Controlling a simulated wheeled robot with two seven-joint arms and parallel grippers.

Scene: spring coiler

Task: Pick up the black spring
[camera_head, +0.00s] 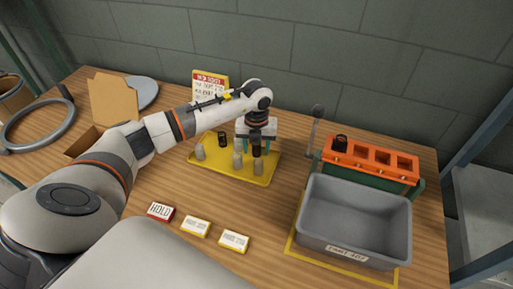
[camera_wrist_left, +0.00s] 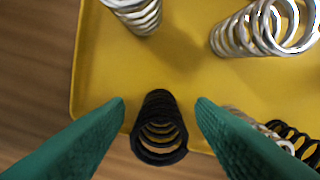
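A black spring (camera_wrist_left: 158,132) stands between the two green fingers of my left gripper (camera_wrist_left: 160,104) in the left wrist view. The fingers are apart, with a visible gap on each side of the spring. In the head view my left gripper (camera_head: 257,138) points down over the yellow tray (camera_head: 262,177), with a dark spring (camera_head: 257,150) just below it. Another black spring (camera_head: 222,139) stands at the tray's back left. Part of a black spring (camera_wrist_left: 302,147) also shows at the lower right of the wrist view. My right gripper is not in view.
Several silver springs, one at the tray's left (camera_head: 199,152), stand close around. An orange rack (camera_head: 370,157) with a black piece (camera_head: 340,142) and a lever (camera_head: 314,130) stands right. A grey bin (camera_head: 352,222) is in front of it. Labelled cards (camera_head: 196,226) lie in front.

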